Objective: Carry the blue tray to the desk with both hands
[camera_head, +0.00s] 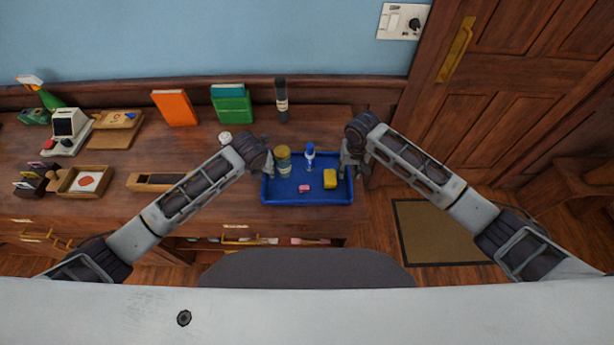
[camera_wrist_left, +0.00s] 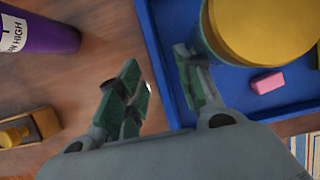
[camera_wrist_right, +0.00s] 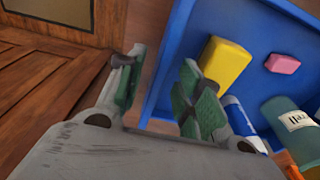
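The blue tray (camera_head: 325,202) sits at the right end of the wooden desk (camera_head: 230,195). It holds a jar with a yellow lid (camera_head: 283,160), a blue-and-white bottle (camera_head: 309,155), a yellow block (camera_head: 330,178) and a small pink block (camera_head: 304,188). My left gripper (camera_wrist_left: 160,85) is open at the tray's left side, one finger over the tray beside the jar and one outside. My right gripper (camera_wrist_right: 158,88) is open at the right side, its fingers on either side of the tray wall (camera_wrist_right: 168,55). Contact with the walls is unclear.
A dark bottle (camera_head: 281,103), a green book (camera_head: 231,104) and an orange book (camera_head: 174,108) stand behind. A wooden box (camera_head: 155,182) lies left of the tray. A grey chair (camera_head: 305,268) stands in front. A door (camera_head: 510,110) and mat (camera_head: 440,232) are right.

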